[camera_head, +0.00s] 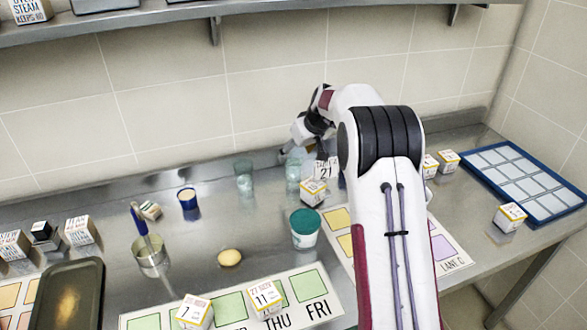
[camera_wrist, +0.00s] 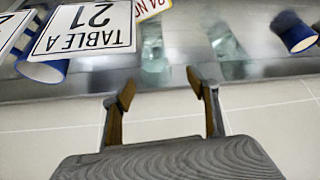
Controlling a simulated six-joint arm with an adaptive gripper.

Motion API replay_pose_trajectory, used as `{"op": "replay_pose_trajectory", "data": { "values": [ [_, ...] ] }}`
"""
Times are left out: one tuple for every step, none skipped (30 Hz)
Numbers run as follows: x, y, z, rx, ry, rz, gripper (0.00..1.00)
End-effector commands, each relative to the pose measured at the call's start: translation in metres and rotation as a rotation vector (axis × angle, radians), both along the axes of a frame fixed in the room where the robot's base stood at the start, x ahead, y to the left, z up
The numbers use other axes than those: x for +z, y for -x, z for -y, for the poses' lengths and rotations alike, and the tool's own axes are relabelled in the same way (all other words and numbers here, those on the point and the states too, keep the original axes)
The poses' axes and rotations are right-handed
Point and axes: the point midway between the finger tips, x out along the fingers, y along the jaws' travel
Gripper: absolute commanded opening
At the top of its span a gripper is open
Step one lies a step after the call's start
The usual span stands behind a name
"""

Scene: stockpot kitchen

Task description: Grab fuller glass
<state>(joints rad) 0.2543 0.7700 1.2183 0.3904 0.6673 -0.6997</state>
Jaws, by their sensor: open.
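Two clear greenish glasses stand on the steel counter near the back wall, a left glass (camera_head: 244,178) and a right glass (camera_head: 293,173). I cannot tell their fill levels surely. My gripper (camera_head: 303,156) is open and empty, low at the back, close to the right glass. In the wrist view the gripper (camera_wrist: 160,90) has its fingers spread, with one glass (camera_wrist: 155,48) just beyond the gap and the other glass (camera_wrist: 228,48) to the right. I cannot tell whether a finger touches the glass.
A table sign (camera_head: 326,169) and a dated box (camera_head: 312,192) stand close to the right glass; the sign (camera_wrist: 88,27) is near a finger in the wrist view. The wall (camera_head: 170,105) is close behind.

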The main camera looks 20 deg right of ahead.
Motion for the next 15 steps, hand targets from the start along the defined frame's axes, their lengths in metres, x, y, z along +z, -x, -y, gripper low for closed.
{"op": "replay_pose_trajectory", "data": {
  "values": [
    [-0.004, -0.002, -0.0006, 0.001, -0.001, -0.001, 0.59],
    [-0.0058, -0.0031, -0.0007, 0.001, -0.001, -0.001, 0.59],
    [-0.0076, -0.0044, -0.0009, 0.0, 0.0, 0.0, 0.59],
    [-0.0085, -0.0052, -0.001, 0.0, 0.0, 0.0, 0.59],
    [-0.0091, -0.0057, -0.001, 0.0, 0.0, 0.001, 0.59],
    [-0.0096, -0.0063, -0.0011, 0.0, 0.0, 0.001, 0.59],
    [-0.0099, -0.0066, -0.0011, 0.0, 0.0, 0.001, 0.59],
    [-0.0099, -0.0066, -0.0011, 0.0, 0.0, 0.001, 0.59],
    [-0.0099, -0.0066, -0.0011, 0.0, 0.0, 0.001, 0.59],
    [-0.0099, -0.0066, -0.0011, 0.0, 0.0, 0.001, 0.59],
    [-0.0099, -0.0065, -0.0011, 0.0, 0.0, 0.001, 0.59],
    [-0.0099, -0.0065, -0.0011, 0.0, 0.0, 0.001, 0.59],
    [-0.0099, -0.0065, -0.0011, 0.0, 0.0, 0.001, 0.59],
    [-0.01, -0.0064, -0.0011, 0.0, 0.0, 0.001, 0.59],
    [-0.01, -0.0065, -0.0011, 0.0, 0.0, 0.001, 0.59]
  ]
}}
